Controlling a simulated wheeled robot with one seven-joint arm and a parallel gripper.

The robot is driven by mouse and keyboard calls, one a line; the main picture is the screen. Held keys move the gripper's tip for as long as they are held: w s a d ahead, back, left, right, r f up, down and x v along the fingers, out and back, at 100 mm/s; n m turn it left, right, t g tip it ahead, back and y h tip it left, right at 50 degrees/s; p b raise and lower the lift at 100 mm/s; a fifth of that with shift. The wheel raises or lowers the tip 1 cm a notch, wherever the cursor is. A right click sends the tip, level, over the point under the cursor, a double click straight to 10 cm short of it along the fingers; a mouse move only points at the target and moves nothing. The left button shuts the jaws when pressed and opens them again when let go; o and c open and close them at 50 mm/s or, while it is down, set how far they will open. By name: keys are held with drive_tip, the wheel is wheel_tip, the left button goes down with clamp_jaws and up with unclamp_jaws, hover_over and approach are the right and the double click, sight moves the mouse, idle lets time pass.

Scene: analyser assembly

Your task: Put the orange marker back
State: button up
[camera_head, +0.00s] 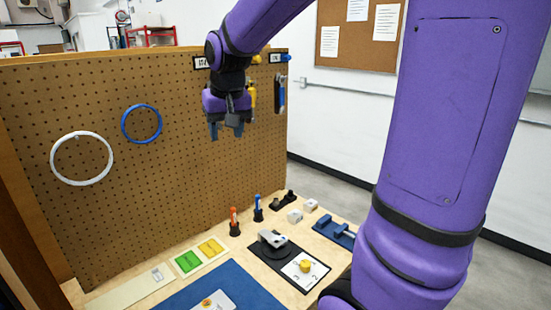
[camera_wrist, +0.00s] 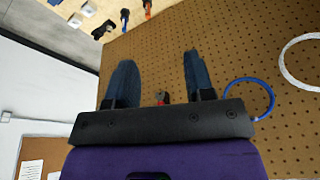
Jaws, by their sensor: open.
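The orange marker (camera_head: 234,214) stands upright in a small black holder (camera_head: 235,229) on the table, near the foot of the pegboard. It also shows at the top edge of the wrist view (camera_wrist: 148,7), partly cut off. A blue marker (camera_head: 258,202) stands in a like holder just to its right. My gripper (camera_head: 226,131) is open and high in front of the pegboard, well above and apart from the orange marker. Its two blue fingers are spread in the wrist view (camera_wrist: 160,58). A small red and grey item (camera_wrist: 163,97) shows beyond them; I cannot tell what it is.
The pegboard (camera_head: 180,165) carries a white ring (camera_head: 82,158), a blue ring (camera_head: 141,123) and hanging tools (camera_head: 280,93). The table holds a blue mat (camera_head: 250,288), green and yellow blocks (camera_head: 188,261), a black device (camera_head: 272,243) and small white blocks (camera_head: 295,216).

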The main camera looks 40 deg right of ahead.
drive_tip(key=s+a+n+t, duration=0.1)
drive_tip(key=s+a, duration=0.1)
drive_tip(key=s, duration=0.9)
drive_tip(key=s+a+r+n+t, duration=0.1)
drive_tip(key=s+a+n, duration=0.1)
drive_tip(key=s, duration=0.9)
drive_tip(key=shift+a+r+y, duration=0.25)
drive_tip(key=shift+a+y, duration=0.05)
drive_tip(key=shift+w, duration=0.1)
